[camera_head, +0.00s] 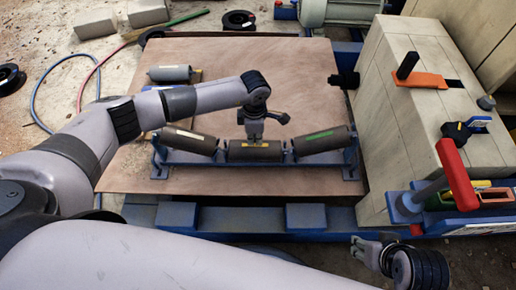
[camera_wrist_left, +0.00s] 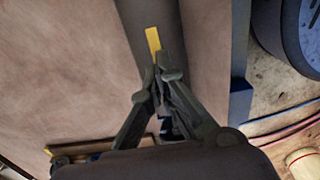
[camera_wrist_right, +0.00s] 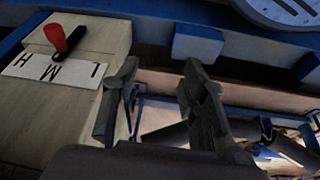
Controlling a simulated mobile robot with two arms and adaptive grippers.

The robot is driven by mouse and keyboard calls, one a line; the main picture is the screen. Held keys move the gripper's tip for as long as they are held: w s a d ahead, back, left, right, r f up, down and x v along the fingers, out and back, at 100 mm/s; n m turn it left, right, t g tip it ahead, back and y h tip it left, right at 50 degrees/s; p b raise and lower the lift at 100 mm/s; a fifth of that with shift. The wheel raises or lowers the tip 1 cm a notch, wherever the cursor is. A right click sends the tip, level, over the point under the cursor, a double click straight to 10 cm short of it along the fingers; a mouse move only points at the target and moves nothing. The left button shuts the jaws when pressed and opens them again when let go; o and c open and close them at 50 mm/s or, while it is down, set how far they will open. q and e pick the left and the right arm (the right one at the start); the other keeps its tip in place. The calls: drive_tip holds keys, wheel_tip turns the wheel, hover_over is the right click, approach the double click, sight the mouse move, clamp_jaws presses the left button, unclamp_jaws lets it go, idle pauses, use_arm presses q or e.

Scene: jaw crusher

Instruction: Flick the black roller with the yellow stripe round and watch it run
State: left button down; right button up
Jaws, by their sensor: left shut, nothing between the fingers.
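The black roller with the yellow stripe (camera_head: 240,152) is the middle one of three rollers in a blue frame (camera_head: 205,160) on a brown board. Its stripe also shows on the roller in the left wrist view (camera_wrist_left: 153,40). My left gripper (camera_head: 254,137) is shut and empty, pointing down over this roller. In the left wrist view its fingertips (camera_wrist_left: 160,58) are at the roller beside the stripe; I cannot tell whether they touch. My right gripper (camera_head: 369,248) is open and empty at the lower right, away from the rollers; its spread fingers show in the right wrist view (camera_wrist_right: 160,75).
A left roller (camera_head: 190,142) and a green-striped right roller (camera_head: 322,141) flank the middle one. A loose roller (camera_head: 170,73) lies behind on the board (camera_head: 225,55). A pale block housing with a red lever (camera_head: 455,172) stands at the right.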

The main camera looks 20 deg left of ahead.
use_arm(q)
drive_tip(key=shift+f, duration=0.35)
use_arm(e)
drive_tip(key=shift+w+a+r+t, duration=0.1)
drive_tip(key=shift+w+a+t, duration=0.2)
drive_tip(key=shift+w, duration=0.35)
drive_tip(key=shift+w+a+r+t, duration=0.1)
drive_tip(key=shift+w+t, duration=0.3)
drive_tip(key=shift+w, duration=0.2)
use_arm(q)
drive_tip(key=shift+s+f+b, duration=0.1)
drive_tip(key=shift+f+b, duration=0.25)
drive_tip(key=shift+b, duration=0.25)
use_arm(e)
drive_tip(key=shift+w+a+t+y, duration=0.1)
drive_tip(key=shift+w+t+y, duration=0.2)
drive_tip(key=shift+w+t, duration=0.25)
use_arm(q)
drive_tip(key=shift+r, duration=0.1)
use_arm(e)
drive_tip(key=shift+r, duration=0.15)
